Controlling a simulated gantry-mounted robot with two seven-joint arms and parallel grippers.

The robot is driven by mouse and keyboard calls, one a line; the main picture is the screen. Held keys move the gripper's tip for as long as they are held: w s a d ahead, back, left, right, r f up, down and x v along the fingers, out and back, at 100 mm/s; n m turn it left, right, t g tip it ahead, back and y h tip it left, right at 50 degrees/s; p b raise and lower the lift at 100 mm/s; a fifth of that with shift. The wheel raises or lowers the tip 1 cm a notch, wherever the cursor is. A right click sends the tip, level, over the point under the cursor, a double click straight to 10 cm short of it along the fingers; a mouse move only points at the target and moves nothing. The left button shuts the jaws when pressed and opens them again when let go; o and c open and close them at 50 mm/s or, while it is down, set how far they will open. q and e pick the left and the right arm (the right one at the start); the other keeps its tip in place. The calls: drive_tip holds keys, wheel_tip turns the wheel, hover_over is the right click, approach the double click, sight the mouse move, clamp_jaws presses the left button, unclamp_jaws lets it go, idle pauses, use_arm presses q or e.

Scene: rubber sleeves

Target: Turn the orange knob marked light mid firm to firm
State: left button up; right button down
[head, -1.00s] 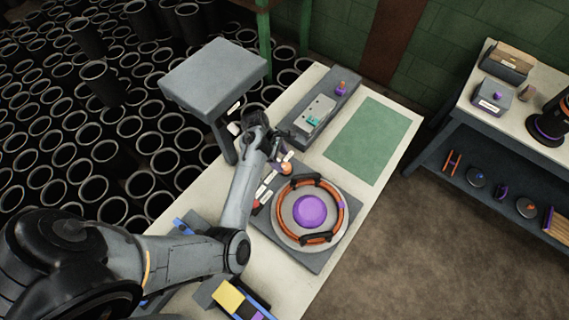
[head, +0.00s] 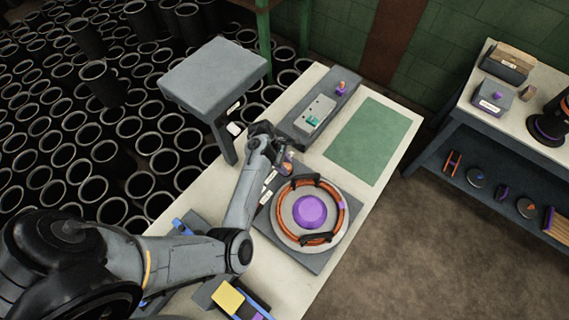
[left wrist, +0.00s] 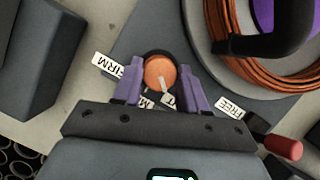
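The orange knob (left wrist: 158,71) sits on the dark grey panel in the left wrist view, with a white pointer line directed toward my gripper's palm. The FIRM label (left wrist: 110,65) is at the knob's upper left. The mid and light labels are mostly hidden by the gripper. My left gripper (head: 284,158) reaches down over the panel; its purple fingers (left wrist: 160,78) stand on either side of the knob. They are open, with small gaps seeming to show beside it. My right gripper is out of view.
Beside the knob is a round plate with an orange hose coil (head: 342,217) and purple dome (head: 310,211). A red-tipped lever (left wrist: 284,147) stands near the FREE label (left wrist: 235,107). A green mat (head: 362,142) lies clear on the table. A grey raised stand (head: 213,75) is close to my arm.

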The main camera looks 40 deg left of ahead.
use_arm(q)
drive_tip(key=shift+c, duration=1.2)
